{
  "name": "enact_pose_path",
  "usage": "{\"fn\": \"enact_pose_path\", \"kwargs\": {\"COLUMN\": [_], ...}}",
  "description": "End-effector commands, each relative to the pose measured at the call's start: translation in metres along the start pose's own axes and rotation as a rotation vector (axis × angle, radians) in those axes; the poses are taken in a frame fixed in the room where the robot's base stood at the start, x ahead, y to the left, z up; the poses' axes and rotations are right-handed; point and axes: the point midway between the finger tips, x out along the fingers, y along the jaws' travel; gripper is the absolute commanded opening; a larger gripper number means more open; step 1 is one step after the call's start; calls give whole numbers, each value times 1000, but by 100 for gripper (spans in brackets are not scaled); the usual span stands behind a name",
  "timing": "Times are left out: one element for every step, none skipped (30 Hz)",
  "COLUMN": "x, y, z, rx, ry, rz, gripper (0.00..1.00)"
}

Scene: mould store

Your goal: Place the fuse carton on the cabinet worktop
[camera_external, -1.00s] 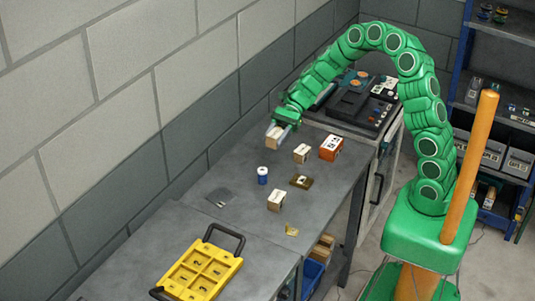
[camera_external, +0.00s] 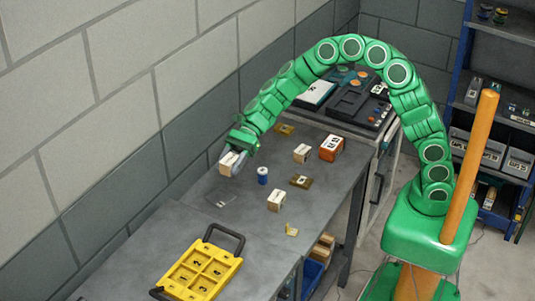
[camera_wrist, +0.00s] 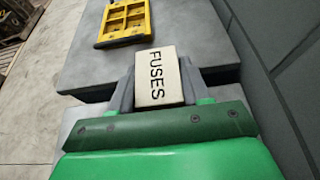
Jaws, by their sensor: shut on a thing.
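The fuse carton (camera_wrist: 157,77) is a small cream box with "FUSES" printed on it in black. It also shows in the external view (camera_external: 229,162). My gripper (camera_external: 234,160) is shut on it, with one finger on each side in the wrist view (camera_wrist: 157,85). The carton is held over the left part of the grey worktop (camera_external: 231,224), near the block wall. I cannot tell its exact height above the surface.
A blue can (camera_external: 262,175), cream cartons (camera_external: 276,200) (camera_external: 301,153), an orange box (camera_external: 331,147) and brown pieces (camera_external: 301,181) stand on the worktop. A thin grey plate (camera_external: 222,197) lies near the wall. A yellow tray (camera_external: 202,270) sits at the front.

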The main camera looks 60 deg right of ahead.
Motion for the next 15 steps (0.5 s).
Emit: {"fn": "enact_pose_path", "kwargs": {"x": [13, 19, 27, 34, 40, 48, 53, 58, 65, 70, 74, 79, 82, 86, 89], "y": [2, 2, 3, 4, 5, 6, 7, 8, 9, 10, 11, 13, 13, 14, 15], "z": [7, 11, 16, 20, 24, 29, 33, 37, 41, 44, 47, 50, 52, 54, 57], "rx": [-2, -2, -2, -2, -2, -2, -1, 0, 0, 1, 0, 1, 1, 2, 3], "ry": [0, -1, -2, -3, -4, -5, -6, -8, -10, -10, -11, -12, -12, -13, -14], "rz": [4, 4, 5, 5, 6, 7, 8, 8, 9, 9, 10, 10, 10, 10, 10], "gripper": [14, 14, 14, 14, 14, 14, 14, 14, 14, 14, 14, 14, 14, 14, 14]}}
